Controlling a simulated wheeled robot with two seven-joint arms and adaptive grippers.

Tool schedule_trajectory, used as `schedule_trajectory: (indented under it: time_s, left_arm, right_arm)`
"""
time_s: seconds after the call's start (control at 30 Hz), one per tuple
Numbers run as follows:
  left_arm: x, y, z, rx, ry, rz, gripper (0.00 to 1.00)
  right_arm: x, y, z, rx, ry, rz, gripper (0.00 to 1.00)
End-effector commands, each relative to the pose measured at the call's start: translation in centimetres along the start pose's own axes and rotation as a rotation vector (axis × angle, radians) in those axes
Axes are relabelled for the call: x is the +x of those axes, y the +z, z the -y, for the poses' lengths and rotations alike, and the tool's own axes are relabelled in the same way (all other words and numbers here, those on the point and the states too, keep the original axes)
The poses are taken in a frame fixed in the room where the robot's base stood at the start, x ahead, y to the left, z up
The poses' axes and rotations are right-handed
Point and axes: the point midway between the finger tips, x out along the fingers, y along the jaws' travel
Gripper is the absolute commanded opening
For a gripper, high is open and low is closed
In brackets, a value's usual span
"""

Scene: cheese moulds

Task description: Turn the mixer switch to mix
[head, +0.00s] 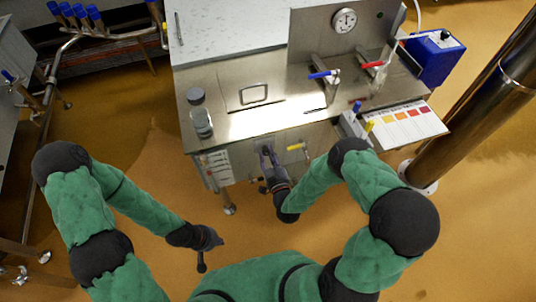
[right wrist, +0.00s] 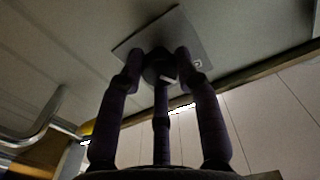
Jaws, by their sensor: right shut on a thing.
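The mixer switch (right wrist: 159,70) is a dark round knob on a square grey plate (right wrist: 199,47) on the front of the steel vat. In the right wrist view, the fingers of my right gripper (right wrist: 158,60) are closed around the knob and partly hide it. In the head view, my right gripper (head: 266,152) reaches the front panel of the vat (head: 240,150) and covers most of the switch. The position of the switch's pointer cannot be made out. My left gripper (head: 205,262) hangs empty over the floor, away from the vat; its finger opening is unclear.
A yellow-handled valve (head: 296,147) is just right of my right gripper. A jar (head: 201,121) stands on the vat's left end. Red (head: 372,64) and blue (head: 322,74) handles stand on top. A thick steel column (head: 470,105) rises at right. Floor in front is clear.

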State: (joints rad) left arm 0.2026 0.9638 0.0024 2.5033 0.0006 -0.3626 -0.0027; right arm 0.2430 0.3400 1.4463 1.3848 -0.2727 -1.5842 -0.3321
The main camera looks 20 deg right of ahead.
Motion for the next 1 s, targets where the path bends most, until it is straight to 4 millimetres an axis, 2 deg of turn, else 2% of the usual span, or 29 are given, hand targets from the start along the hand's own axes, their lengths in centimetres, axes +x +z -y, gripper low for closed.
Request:
schedule_trajectory:
  time_s: [0.27,1.0]
  left_arm:
    - [0.18,-0.01,0.06,0.0,0.0,0.0,0.0]
    - [0.78,-0.03,0.28,0.0,0.0,0.0,0.0]
  right_arm:
    - [0.19,-0.35,0.01,0.142,-0.005,-0.011,0.01]
    - [0.34,-0.48,-0.32,0.802,-0.008,-0.016,0.01]
